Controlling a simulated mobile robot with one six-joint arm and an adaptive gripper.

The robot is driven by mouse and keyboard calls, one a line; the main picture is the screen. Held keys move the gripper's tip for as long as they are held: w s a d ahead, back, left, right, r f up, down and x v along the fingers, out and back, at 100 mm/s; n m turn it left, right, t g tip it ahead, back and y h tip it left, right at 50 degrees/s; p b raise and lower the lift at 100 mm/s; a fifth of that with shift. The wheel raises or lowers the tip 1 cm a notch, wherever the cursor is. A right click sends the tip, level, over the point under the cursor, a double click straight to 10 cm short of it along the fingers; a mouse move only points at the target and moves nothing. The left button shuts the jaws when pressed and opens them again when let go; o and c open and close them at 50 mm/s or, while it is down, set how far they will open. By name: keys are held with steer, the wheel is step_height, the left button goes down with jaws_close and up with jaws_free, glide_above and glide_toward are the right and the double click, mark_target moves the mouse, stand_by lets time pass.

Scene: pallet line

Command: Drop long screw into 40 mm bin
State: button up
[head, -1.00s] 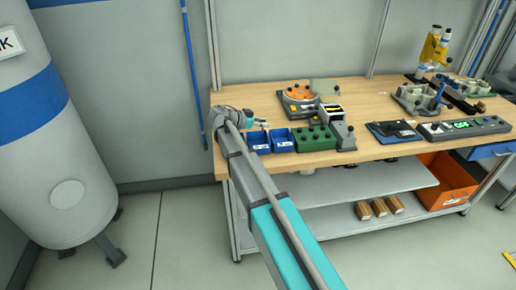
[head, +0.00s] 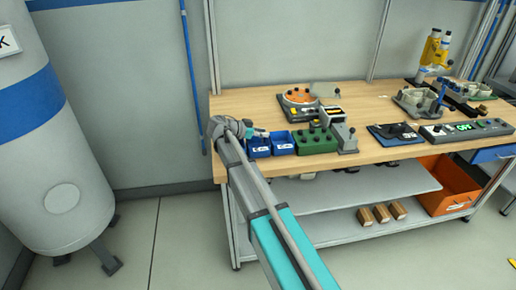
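Two small blue bins with white labels stand side by side at the front left of the wooden workbench (head: 300,176). The left blue bin (head: 258,151) is partly behind my arm's wrist, and the right blue bin (head: 283,149) is clear of it. The labels are too small to read, so I cannot tell which is the 40 mm bin. My gripper (head: 262,132) shows only as a small dark and light shape above the back of the left bin. Its fingers are too small to make out. No long screw can be made out.
A green block with dark knobs (head: 316,143) stands right of the bins, with a grey device (head: 345,138) beside it. An orange disc fixture (head: 300,97) sits behind. A dark tablet-like plate (head: 396,134) and a control box with green display (head: 466,131) lie further right.

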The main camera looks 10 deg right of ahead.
steer(key=o, duration=0.4)
stand_by(0.4)
